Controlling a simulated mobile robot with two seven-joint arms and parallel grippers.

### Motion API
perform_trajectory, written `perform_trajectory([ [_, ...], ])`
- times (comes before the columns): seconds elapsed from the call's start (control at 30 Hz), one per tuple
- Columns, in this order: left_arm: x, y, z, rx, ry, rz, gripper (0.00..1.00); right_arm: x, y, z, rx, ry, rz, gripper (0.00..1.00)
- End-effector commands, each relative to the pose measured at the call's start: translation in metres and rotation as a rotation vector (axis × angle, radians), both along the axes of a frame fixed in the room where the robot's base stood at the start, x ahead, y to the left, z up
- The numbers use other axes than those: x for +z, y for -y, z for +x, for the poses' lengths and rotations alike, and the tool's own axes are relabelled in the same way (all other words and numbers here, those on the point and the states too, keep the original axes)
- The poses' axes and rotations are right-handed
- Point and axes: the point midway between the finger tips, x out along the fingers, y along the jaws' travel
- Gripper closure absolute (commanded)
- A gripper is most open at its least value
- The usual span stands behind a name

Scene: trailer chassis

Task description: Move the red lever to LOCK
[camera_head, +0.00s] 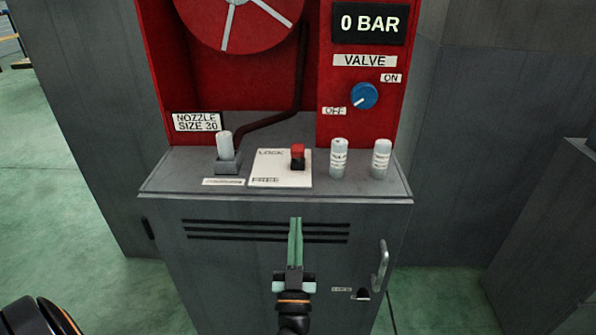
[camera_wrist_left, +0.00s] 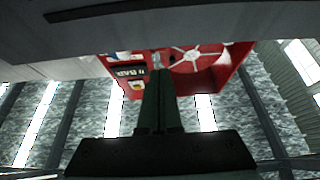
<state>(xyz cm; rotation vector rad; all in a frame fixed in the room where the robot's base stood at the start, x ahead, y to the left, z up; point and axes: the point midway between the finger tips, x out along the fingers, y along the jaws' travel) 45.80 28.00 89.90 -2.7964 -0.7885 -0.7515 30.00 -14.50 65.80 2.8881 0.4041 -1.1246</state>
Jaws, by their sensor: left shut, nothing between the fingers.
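The red lever (camera_head: 298,154) has a red top and a dark base. It stands on a white plate (camera_head: 265,171) on the grey cabinet's top, at the plate's right side. The plate reads LOCK at its upper left, with smaller, unclear lettering along its lower edge. My left gripper (camera_head: 295,222) is shut and empty, in front of the cabinet, its fingertips below the lever in the picture and apart from it. In the left wrist view its closed fingers (camera_wrist_left: 157,92) point toward the red housing. I cannot make out the lever there. My right gripper is not in view.
A nozzle (camera_head: 226,147) stands left of the plate. Two white labelled cylinders (camera_head: 339,157) (camera_head: 381,158) stand to its right. Behind are the red housing (camera_head: 240,85), a blue valve knob (camera_head: 364,96) and a display (camera_head: 369,24) reading 0 BAR. A handle (camera_head: 381,266) sticks out of the cabinet front.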

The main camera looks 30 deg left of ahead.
Motion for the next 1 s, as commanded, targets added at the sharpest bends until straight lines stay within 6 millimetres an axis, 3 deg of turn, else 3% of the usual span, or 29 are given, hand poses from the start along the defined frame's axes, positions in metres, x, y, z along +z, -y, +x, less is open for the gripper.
perform_trajectory([
  [0.33,0.010,-0.008,0.012,0.001,0.002,0.002,1.00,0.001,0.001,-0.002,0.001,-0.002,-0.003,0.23],
  [0.8,0.057,-0.051,0.082,0.001,0.002,0.002,1.00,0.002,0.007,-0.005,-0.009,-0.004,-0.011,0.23],
  [1.0,0.068,-0.061,0.100,0.001,0.000,0.001,1.00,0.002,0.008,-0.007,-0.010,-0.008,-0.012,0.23],
])
